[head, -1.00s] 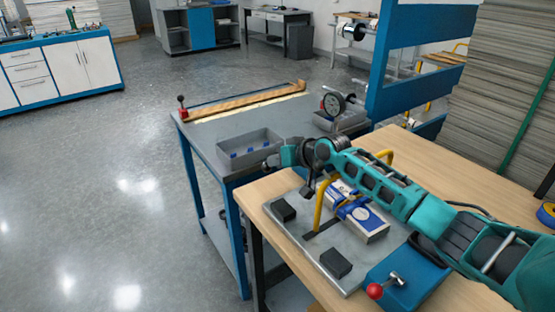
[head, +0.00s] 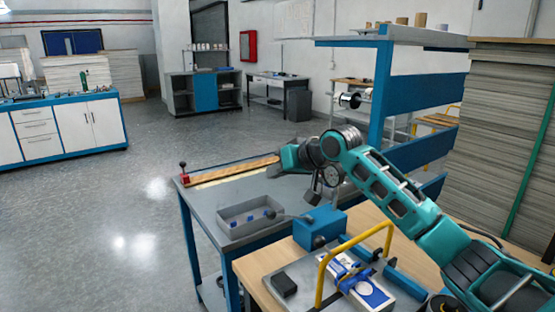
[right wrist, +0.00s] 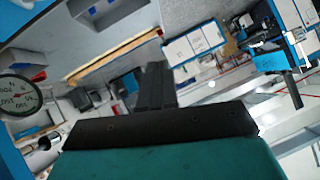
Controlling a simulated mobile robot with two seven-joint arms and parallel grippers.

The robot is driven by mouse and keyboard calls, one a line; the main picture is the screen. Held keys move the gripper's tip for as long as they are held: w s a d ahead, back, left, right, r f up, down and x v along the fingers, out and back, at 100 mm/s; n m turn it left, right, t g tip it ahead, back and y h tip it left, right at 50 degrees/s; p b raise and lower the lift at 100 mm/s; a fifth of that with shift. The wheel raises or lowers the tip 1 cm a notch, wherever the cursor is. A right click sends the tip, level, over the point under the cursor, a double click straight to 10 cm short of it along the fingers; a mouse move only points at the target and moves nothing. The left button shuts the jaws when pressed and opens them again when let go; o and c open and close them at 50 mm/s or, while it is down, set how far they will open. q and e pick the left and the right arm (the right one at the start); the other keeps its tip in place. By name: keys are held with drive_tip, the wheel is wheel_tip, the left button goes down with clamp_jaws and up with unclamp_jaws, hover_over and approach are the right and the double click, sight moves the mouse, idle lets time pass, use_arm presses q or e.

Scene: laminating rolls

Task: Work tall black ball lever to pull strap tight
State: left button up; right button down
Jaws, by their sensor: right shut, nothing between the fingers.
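A dark lever with a round black end (head: 271,213) leans out to the left from a blue box (head: 320,230) at the back of the wooden bench. I take it for the black ball lever, but it is small. A strap cannot be made out clearly. A white and blue pack (head: 360,283) lies on the grey plate under a yellow bar handle (head: 356,255). My left gripper is out of view.
A grey tray (head: 236,224) with small blue pieces stands on the grey table, left of the box. A round dial shows in the right wrist view (right wrist: 18,95). A black block (head: 284,284) sits on the plate.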

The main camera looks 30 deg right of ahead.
wheel_tip(320, 180, up, 2)
drive_tip(key=shift+r, duration=0.25)
drive_tip(key=shift+f, duration=0.1)
idle(0.7)
